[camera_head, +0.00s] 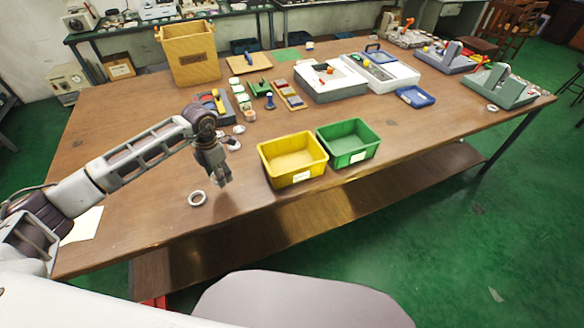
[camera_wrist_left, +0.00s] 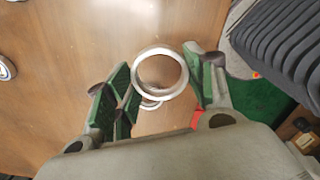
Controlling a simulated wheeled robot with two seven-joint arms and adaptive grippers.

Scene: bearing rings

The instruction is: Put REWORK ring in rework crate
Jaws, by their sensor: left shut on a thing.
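My left gripper (camera_head: 222,182) is above the front left of the table, pointing down. In the left wrist view its fingers (camera_wrist_left: 160,80) are shut on a pale metal ring (camera_wrist_left: 137,72), held at the fingertips. In the head view the held ring cannot be made out. Another ring (camera_head: 197,199) lies flat on the table, left of the gripper. A yellow crate (camera_head: 292,158) and a green crate (camera_head: 348,143) stand side by side to the right of the gripper, both apparently empty. Their white labels are too small to read. My right gripper is not in view.
The wooden table (camera_head: 120,215) has clear space at its front left. Several small parts lie behind the gripper near a dark tray (camera_head: 213,105). A tall tan box (camera_head: 188,54) and white trays (camera_head: 330,80) stand farther back. The front table edge is close to the crates.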

